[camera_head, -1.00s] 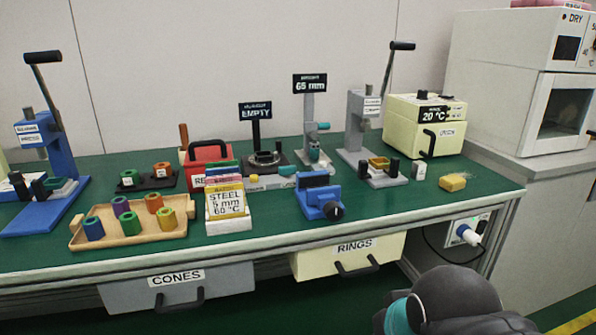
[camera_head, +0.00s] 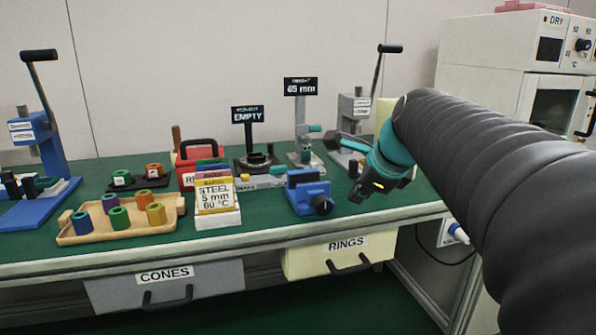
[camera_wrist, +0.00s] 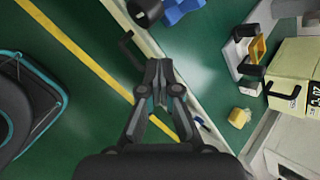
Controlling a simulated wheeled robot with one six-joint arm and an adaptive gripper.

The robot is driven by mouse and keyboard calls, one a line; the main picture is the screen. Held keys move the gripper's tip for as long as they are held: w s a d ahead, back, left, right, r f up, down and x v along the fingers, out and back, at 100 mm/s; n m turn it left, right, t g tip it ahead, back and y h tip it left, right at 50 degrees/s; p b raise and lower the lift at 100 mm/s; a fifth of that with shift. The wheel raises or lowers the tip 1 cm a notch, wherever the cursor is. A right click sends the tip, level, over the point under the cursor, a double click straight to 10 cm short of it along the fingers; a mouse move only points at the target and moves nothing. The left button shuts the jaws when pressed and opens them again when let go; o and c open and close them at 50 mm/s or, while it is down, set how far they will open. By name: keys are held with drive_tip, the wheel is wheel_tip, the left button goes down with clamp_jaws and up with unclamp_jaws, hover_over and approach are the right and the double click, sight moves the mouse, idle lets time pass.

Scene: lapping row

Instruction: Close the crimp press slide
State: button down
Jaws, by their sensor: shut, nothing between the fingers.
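Two lever presses stand on the green bench, a blue one (camera_head: 45,145) at the far left and a grey one (camera_head: 352,108) right of centre. Their labels are too small to read, so I cannot tell which is the crimp press. The blue press has a base with black posts and a teal block (camera_head: 46,182). The grey press's slide part with a yellow nest (camera_wrist: 259,48) shows at upper right in the wrist view; my arm mostly hides it in the head view. My gripper (camera_wrist: 158,70) is shut and empty, above the bench's front edge, apart from both presses.
A blue vice-like block (camera_head: 308,190), a card box (camera_head: 217,215) and a wooden tray with coloured rings (camera_head: 70,236) stand along the front. A yellow block (camera_wrist: 239,117) lies right of my gripper in the wrist view.

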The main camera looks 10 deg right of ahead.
drive_tip(key=w+d+r+m+t+b, duration=0.15)
drive_tip(key=w+d+r+m, duration=0.25)
drive_tip(key=w+d+m, duration=0.45)
drive_tip(key=m+b, duration=0.2)
drive_tip(key=m, duration=0.1)
approach(356, 170)
drive_tip(key=f, duration=0.4)
drive_tip(key=shift+w+a+f, duration=0.15)
drive_tip(key=shift+w+f, duration=0.1)
drive_tip(key=shift+w+p, duration=0.3)
drive_tip(key=shift+w, duration=1.75)
drive_tip(key=shift+r, duration=0.1)
